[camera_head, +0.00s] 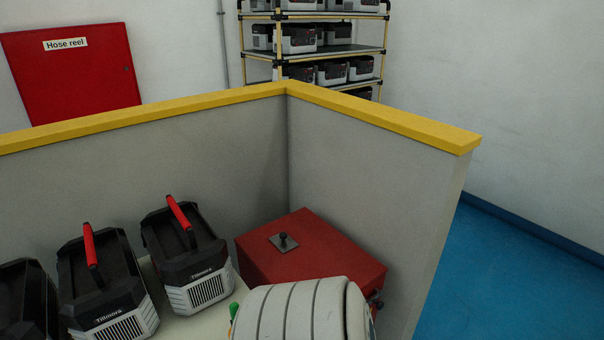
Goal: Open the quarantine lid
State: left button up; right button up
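A red box (335,262) stands in the corner of the low grey walls. Its red lid (318,236) looks shut and lies flat on top. A dark knob (284,242) on a square plate sits near the left part of the lid. Small dark parts (376,300) show at the box's right front corner; I cannot tell what they are. A white ribbed rounded body at the bottom centre hides the box's lower front. Neither gripper can be made out in this view.
Several black and white units with red handles, such as this one (187,253), stand on a pale surface left of the box. Grey walls with a yellow top edge (380,118) enclose the back and right. A rack (318,52) of similar units stands behind.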

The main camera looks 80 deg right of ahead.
aim_at(322, 251)
jog(key=z, duration=2.75)
